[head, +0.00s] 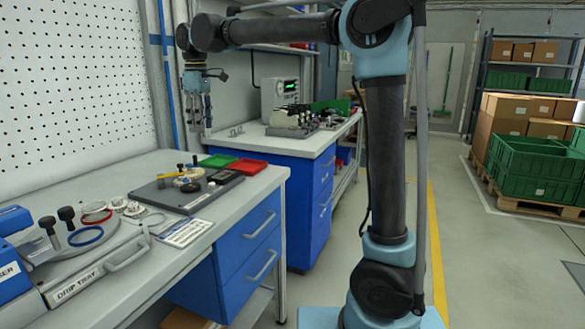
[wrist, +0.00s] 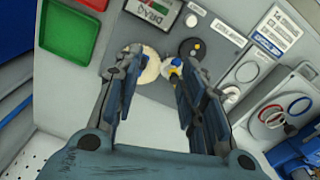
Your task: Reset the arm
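My gripper (head: 198,112) hangs at the end of my arm in the head view, pointing down above the bench near the blue post. The wrist view shows my gripper (wrist: 157,68) with its two fingers spread apart and nothing between them. Behind the fingers lies the dark board (wrist: 225,45) with a pale disc (wrist: 148,68), a black round part (wrist: 192,47) and a small yellow-topped part. The fingers partly hide the disc and the yellow-topped part. My arm reaches left from its upright column across the top of the head view.
The floor (head: 480,270) on the right is clear up to the loaded pallet.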

